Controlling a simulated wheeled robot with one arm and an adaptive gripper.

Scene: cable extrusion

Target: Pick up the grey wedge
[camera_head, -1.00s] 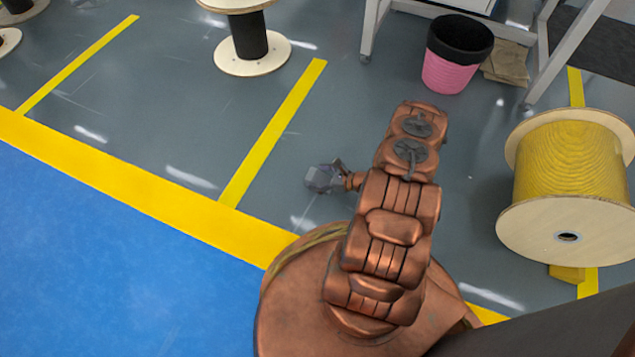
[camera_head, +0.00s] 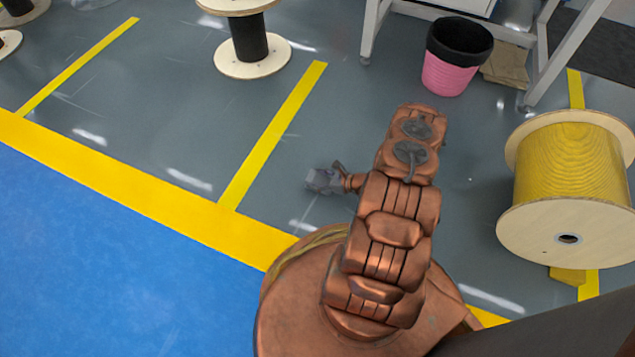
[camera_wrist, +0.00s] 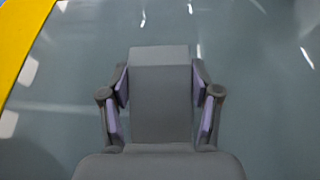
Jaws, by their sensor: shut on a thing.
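The grey wedge (camera_wrist: 160,95) sits between the two finger pads of my gripper (camera_wrist: 161,90) in the wrist view. Both purple pads press against its sides, so my gripper is shut on it. In the head view my gripper (camera_head: 326,180) is left of my copper arm, over the grey floor. The wedge is too small there to tell apart clearly from the gripper. Whether the wedge touches the floor cannot be told.
A large spool of yellow cable (camera_head: 570,165) stands at the right. A pink and black bin (camera_head: 455,65) is near a white table frame (camera_head: 553,75). A black spool (camera_head: 249,40) stands at the back. Grey floor around my gripper is clear.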

